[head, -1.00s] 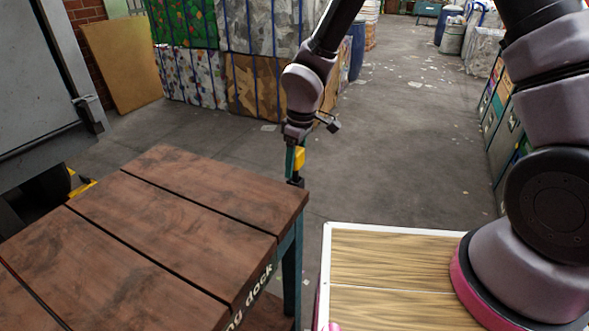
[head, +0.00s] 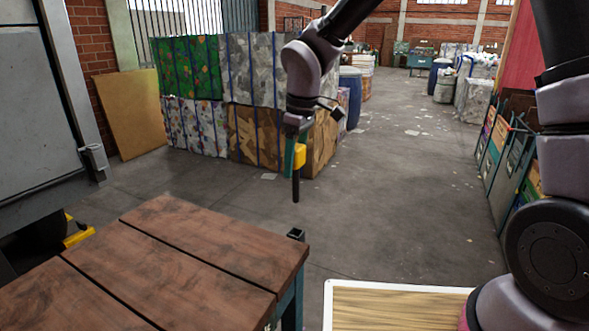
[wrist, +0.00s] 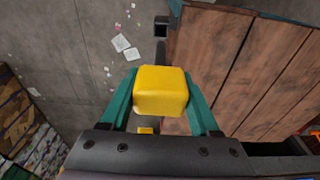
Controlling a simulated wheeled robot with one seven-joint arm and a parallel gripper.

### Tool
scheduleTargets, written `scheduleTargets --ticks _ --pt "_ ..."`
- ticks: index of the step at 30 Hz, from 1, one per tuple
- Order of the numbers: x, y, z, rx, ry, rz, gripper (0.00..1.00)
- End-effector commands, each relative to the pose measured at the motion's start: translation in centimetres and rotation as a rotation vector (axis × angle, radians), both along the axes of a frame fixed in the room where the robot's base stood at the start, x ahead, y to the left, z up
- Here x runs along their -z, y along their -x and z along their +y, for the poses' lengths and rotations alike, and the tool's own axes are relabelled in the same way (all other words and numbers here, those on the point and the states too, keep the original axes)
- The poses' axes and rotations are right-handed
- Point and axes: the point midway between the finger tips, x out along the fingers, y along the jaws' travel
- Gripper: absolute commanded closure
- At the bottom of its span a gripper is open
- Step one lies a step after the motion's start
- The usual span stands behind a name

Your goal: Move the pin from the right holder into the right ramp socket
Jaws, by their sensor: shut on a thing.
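The pin (head: 296,187) has a yellow block head and a dark straight shaft. My gripper (head: 295,150) is shut on the yellow head, with the shaft hanging upright below it. A black square holder (head: 296,234) stands at the far right corner of the wooden table. The shaft's tip is above the holder and clear of it. The holder's dark square opening (wrist: 161,27) also shows in the wrist view. I see no ramp socket in either view.
The brown plank table (head: 170,255) fills the lower left. A pale wooden top with a white rim (head: 328,300) is at the lower right. Strapped bales (head: 190,125) stand behind my gripper. Bare concrete floor lies beyond the table.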

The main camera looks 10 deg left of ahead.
Motion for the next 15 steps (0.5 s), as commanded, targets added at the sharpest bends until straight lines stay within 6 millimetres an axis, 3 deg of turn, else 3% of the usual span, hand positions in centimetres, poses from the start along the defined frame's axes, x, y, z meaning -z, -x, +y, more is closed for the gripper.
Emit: scheduleTargets --ticks 8,15 --pt "-0.2 -0.1 0.0 0.000 -0.001 -0.001 1.00" --pt "-2.3 -0.1 0.0 0.000 -0.002 -0.004 1.00"
